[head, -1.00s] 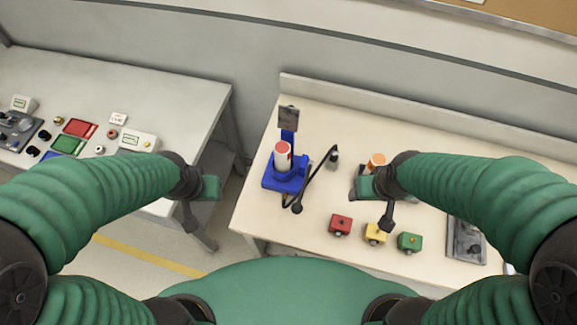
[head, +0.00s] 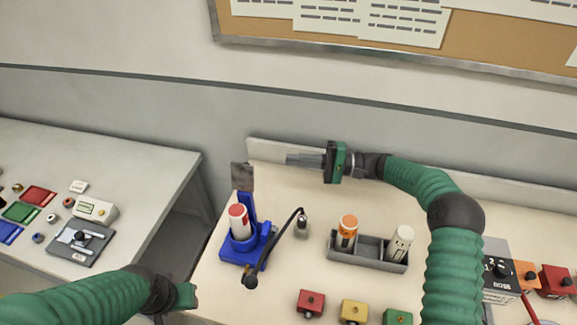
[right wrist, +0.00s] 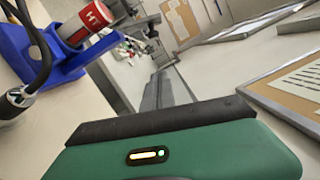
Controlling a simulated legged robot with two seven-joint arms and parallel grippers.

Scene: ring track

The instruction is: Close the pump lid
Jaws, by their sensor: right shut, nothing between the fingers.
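The blue pump (head: 237,251) stands at the left of the cream table, holding an upright white vial with a red cap (head: 239,218). Its lid (head: 248,207) stands up open behind the vial, with a dark grey plate (head: 243,177) at its top. My right gripper (head: 289,159) is shut and empty, its fingers pointing left, to the right of the plate and apart from it. In the right wrist view the pump (right wrist: 62,62) and its vial (right wrist: 84,24) are at upper left. My left gripper (head: 187,295) is low at left; its fingers are not clear.
A black cable (head: 278,240) curves beside the pump. A grey tray (head: 367,259) holds an orange and a white vial. Red (head: 311,303), yellow and green blocks lie in front. A dose box (head: 497,270) stands at right. A wall rises behind the table.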

